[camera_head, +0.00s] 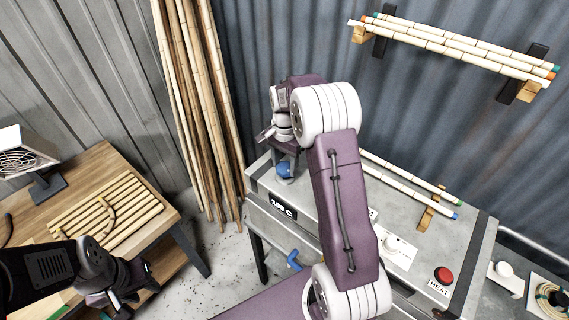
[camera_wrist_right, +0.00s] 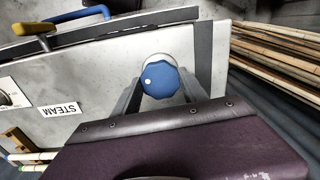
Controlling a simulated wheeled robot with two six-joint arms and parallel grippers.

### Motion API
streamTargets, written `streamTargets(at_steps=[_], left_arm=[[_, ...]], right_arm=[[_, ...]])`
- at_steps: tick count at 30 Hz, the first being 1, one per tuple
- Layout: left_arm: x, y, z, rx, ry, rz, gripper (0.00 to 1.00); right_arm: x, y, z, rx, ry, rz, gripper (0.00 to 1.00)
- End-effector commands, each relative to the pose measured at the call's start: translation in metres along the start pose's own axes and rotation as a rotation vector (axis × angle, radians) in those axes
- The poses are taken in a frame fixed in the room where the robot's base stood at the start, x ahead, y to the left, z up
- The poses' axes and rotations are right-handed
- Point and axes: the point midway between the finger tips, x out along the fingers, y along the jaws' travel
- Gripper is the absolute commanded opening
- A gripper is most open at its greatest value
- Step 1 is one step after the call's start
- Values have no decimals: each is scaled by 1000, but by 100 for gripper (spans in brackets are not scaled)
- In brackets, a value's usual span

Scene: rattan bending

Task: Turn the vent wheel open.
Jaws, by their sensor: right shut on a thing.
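The vent wheel (camera_wrist_right: 160,77) is a blue, lobed knob with a white dot, on a pale round base at one end of the grey steam box. It also shows in the head view (camera_head: 284,170), just below my right wrist. My right gripper (camera_wrist_right: 160,90) has a finger on each side of the wheel and is shut on it. In the head view my right arm hides much of the box. My left gripper (camera_head: 138,279) is at the lower left, by the wooden table, away from the wheel. Its fingers are too dark to read.
A wooden table (camera_head: 95,165) with a slatted rack stands left.

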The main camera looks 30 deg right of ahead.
Motion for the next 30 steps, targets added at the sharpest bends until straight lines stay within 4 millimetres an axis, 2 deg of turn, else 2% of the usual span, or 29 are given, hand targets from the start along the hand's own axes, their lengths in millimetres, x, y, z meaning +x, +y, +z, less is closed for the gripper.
streamTargets(at_steps=[30], left_arm=[[-10,0,-1,0,0,0,36]], right_arm=[[-1,0,-2,949,5,-4,10]])
